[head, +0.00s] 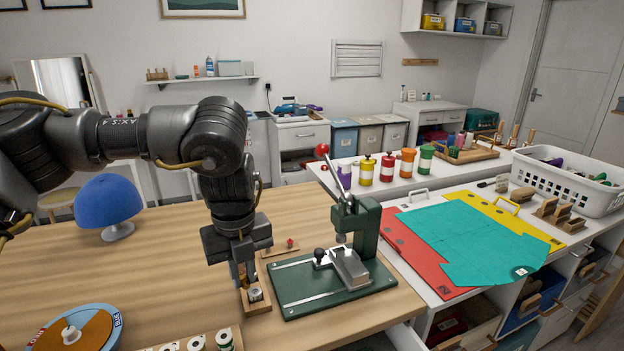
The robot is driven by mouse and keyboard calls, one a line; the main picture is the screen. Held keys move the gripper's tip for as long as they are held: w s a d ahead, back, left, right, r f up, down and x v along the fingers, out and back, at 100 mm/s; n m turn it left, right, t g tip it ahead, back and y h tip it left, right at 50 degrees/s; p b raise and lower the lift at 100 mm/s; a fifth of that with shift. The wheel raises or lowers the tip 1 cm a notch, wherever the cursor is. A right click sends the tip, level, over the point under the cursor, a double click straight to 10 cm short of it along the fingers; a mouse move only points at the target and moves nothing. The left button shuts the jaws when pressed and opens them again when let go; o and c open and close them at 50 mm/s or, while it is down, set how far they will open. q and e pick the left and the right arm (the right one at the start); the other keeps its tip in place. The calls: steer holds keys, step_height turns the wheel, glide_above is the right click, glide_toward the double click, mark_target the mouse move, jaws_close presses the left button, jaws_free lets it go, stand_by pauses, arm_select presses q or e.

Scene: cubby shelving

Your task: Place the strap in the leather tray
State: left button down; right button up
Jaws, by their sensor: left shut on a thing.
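My left gripper (243,278) points down over the wooden table, just left of the green press. It is shut on a small brownish thing, mostly hidden by the fingers; I cannot tell whether this is the strap. A small wooden block (257,306) with a round metal piece on top is right at the fingertips. I cannot make out a separate strap or surely pick out the leather tray. My right gripper is not in view.
The green press (334,283) with a red-knobbed lever stands close to the right of my left gripper. A blue dome (108,203), a round disc (72,332) and spools (197,343) are on the table (170,255). Coloured sheets (470,238) cover the right counter.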

arm_select(q)
steer(key=n, duration=0.6)
steer(key=shift+s, duration=0.1)
steer(key=n, duration=0.4)
steer(key=shift+s+a+f+n, duration=0.15)
steer(key=shift+s+a+n, duration=0.05)
steer(key=shift+a+n, duration=0.1)
steer(key=a+n, duration=0.1)
steer(key=n, duration=0.4)
steer(key=s+a+n, duration=0.1)
steer(key=a+n, duration=0.1)
steer(key=n, duration=0.3)
steer(key=s+a+n, duration=0.1)
steer(key=n, duration=0.4)
steer(key=shift+a+f, duration=0.15)
steer(key=shift+a, duration=0.25)
